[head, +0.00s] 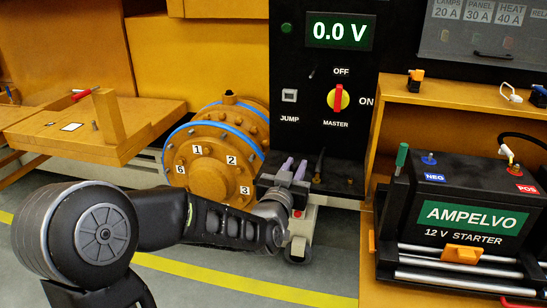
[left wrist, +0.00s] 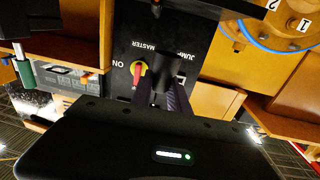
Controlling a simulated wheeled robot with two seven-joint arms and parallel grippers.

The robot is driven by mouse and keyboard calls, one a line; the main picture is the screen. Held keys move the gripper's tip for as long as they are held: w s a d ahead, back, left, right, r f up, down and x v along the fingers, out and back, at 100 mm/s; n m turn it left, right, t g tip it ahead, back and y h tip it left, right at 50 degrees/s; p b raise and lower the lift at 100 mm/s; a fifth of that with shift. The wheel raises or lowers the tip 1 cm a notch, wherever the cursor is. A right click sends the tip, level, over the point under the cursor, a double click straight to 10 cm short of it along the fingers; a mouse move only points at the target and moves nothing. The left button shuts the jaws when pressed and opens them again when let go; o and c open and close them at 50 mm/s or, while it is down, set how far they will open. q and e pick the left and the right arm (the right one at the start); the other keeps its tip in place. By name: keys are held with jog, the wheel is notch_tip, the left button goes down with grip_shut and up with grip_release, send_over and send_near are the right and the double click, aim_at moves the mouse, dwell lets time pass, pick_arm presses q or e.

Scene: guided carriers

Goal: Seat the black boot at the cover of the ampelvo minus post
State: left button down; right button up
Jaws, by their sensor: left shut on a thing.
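The AMPELVO battery (head: 468,215) stands at the right of the head view, in the orange cabinet. Its minus post, with a blue collar (head: 428,160), rises above the NEG label; no boot shows over it. My left gripper (head: 292,168) is at the black panel's foot, left of the battery. Its fingers also show in the left wrist view (left wrist: 164,92), shut on a dark thing that looks like the black boot (left wrist: 166,66). In the head view this thing is mostly hidden by the fingers. My right gripper is not in view.
A green-handled tool (head: 401,157) stands upright at the battery's left end. A cable reaches the red plus post (head: 517,172). The black panel has a red and yellow master switch (head: 338,98) and reads 0.0 V. A round orange housing (head: 210,160) is left of my gripper.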

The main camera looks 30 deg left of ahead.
pick_arm(q)
jog(key=w+d+f+m+h, duration=0.1)
jog(key=d+f+h, duration=0.3)
jog(key=d+f, duration=1)
notch_tip(320, 180, down, 3)
jog(key=shift+d+r+m+t+h, duration=0.2)
jog(key=shift+d+m+t+h, duration=0.15)
jog(key=shift+m, duration=0.55)
